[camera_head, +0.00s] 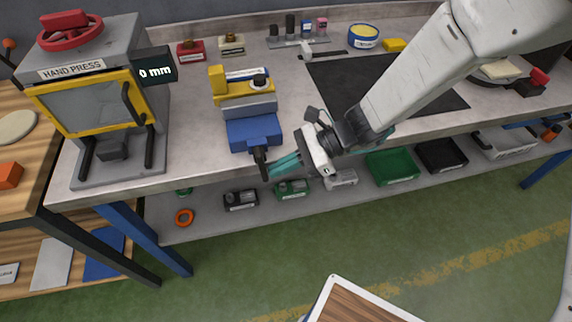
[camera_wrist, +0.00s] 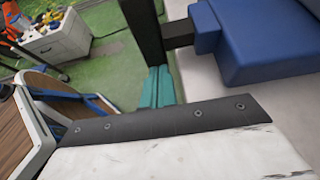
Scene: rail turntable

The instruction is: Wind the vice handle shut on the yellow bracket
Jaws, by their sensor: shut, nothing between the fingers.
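The blue vice (camera_head: 254,132) stands at the front edge of the grey bench, and its blue body also fills the upper right of the wrist view (camera_wrist: 268,45). The yellow bracket (camera_head: 217,80) sits at the vice's top, towards the back; whether the jaws touch it I cannot tell. The dark vice handle (camera_head: 260,160) sticks out at the front, and in the wrist view it is a black upright bar (camera_wrist: 146,32) on a short shaft. My gripper (camera_head: 272,171), with teal fingers, is shut and empty, its tips beside the handle's lower end. Contact is unclear.
A hand press (camera_head: 103,70) with a yellow-framed door stands left of the vice. A black mat (camera_head: 335,85) lies to the right, under my arm. Several bins, including a green one (camera_head: 392,166), sit on the lower shelf. The green floor in front is mostly clear.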

